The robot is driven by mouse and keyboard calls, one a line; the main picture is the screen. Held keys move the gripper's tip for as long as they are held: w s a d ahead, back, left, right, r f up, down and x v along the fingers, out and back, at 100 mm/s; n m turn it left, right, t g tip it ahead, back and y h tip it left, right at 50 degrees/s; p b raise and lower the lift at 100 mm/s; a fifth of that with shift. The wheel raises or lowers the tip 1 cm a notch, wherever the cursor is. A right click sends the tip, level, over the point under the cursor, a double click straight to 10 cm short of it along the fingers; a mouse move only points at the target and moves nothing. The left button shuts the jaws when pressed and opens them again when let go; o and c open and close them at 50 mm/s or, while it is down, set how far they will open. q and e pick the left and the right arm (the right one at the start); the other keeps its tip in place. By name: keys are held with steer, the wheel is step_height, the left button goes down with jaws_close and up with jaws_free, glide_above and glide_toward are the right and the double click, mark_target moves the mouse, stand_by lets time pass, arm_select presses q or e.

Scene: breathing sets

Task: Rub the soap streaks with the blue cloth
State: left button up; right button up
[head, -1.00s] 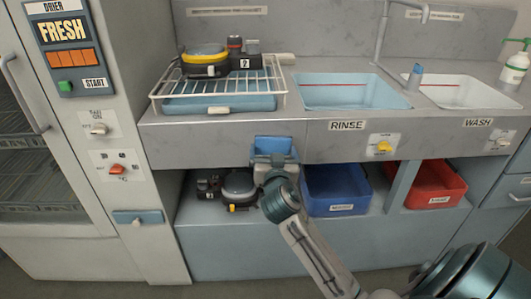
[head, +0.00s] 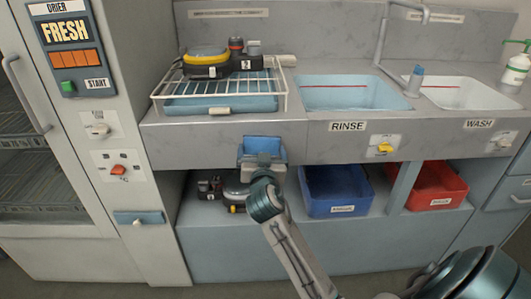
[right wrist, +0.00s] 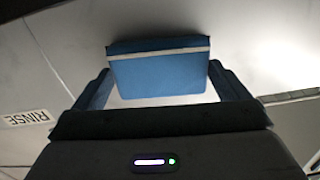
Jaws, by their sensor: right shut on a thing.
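The blue cloth (right wrist: 160,72), a folded pad with a pale stripe, sits between the fingers of my right gripper (right wrist: 160,88) in the right wrist view. In the head view my right gripper (head: 262,158) is at the grey counter front, left of the RINSE label, with the blue cloth (head: 261,143) at its tip. The cloth is at or close to the panel; I cannot tell whether it touches. I make out no soap streaks in either view; some of the panel is hidden behind the cloth and gripper. My left gripper is out of view.
A wire rack (head: 220,92) with yellow-and-black gear stands on the counter above. A blue bin (head: 337,190), a red bin (head: 436,188) and more breathing gear (head: 212,189) are on the shelf below. The drier (head: 65,150) stands at the left.

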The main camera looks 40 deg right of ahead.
steer(key=shift+a, duration=0.1)
steer(key=shift+s+a+f, duration=0.25)
steer(key=shift+s+a, duration=0.1)
steer(key=shift+a, duration=0.05)
steer(key=shift+v, duration=2.3)
steer(key=shift+d+r, duration=0.1)
steer(key=shift+d, duration=0.05)
steer(key=shift+v, duration=1.55)
